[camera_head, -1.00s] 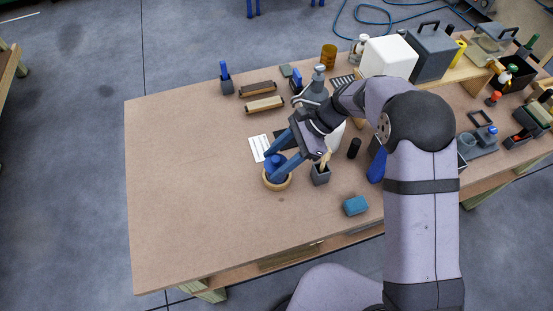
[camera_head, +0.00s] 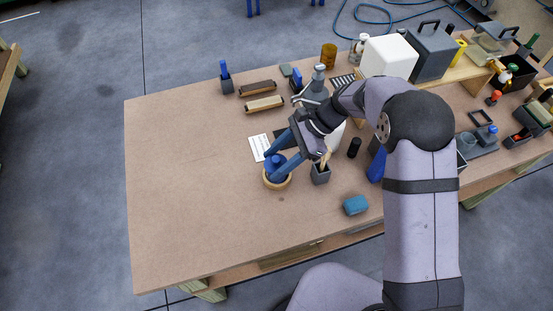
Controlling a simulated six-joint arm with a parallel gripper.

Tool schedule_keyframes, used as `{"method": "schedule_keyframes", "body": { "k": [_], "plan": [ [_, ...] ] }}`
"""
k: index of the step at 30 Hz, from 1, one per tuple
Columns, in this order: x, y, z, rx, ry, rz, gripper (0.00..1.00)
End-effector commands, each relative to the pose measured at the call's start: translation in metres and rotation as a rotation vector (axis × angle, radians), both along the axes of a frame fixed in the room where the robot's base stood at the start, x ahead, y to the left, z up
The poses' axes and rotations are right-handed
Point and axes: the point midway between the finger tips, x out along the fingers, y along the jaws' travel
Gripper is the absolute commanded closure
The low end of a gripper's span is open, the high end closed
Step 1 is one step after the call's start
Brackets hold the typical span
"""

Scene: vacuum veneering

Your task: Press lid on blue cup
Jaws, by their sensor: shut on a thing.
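The blue cup (camera_head: 275,161) sits in a round wooden ring (camera_head: 269,185) on the table, left of the middle of the bench. My gripper (camera_head: 276,166) points down and left, with its two blue fingers on either side of the blue top. It is shut on that blue piece. The lid and cup are the same blue and small, so I cannot tell where one ends and the other begins. The fingers hide part of the cup's sides.
A dark grey holder (camera_head: 320,176) with wooden sticks stands just right of the ring. A white printed sheet (camera_head: 259,147) lies behind the cup. The table (camera_head: 190,200) is clear on the left.

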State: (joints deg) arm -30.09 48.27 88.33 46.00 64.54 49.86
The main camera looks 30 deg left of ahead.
Motion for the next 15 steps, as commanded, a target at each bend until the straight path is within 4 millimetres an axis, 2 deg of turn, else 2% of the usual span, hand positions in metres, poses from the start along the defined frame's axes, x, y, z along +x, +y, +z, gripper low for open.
{"method": "schedule_keyframes", "body": {
  "k": [11, 12, 14, 15],
  "plan": [
    [-0.0002, -0.0002, -0.0013, -0.001, 0.000, 0.001, 0.75],
    [-0.0003, -0.0002, -0.0014, -0.001, 0.000, 0.001, 0.44],
    [-0.0003, -0.0002, -0.0014, -0.001, 0.000, 0.001, 0.29],
    [-0.0002, -0.0002, -0.0013, 0.000, 0.001, 0.001, 0.29]
  ]
}}
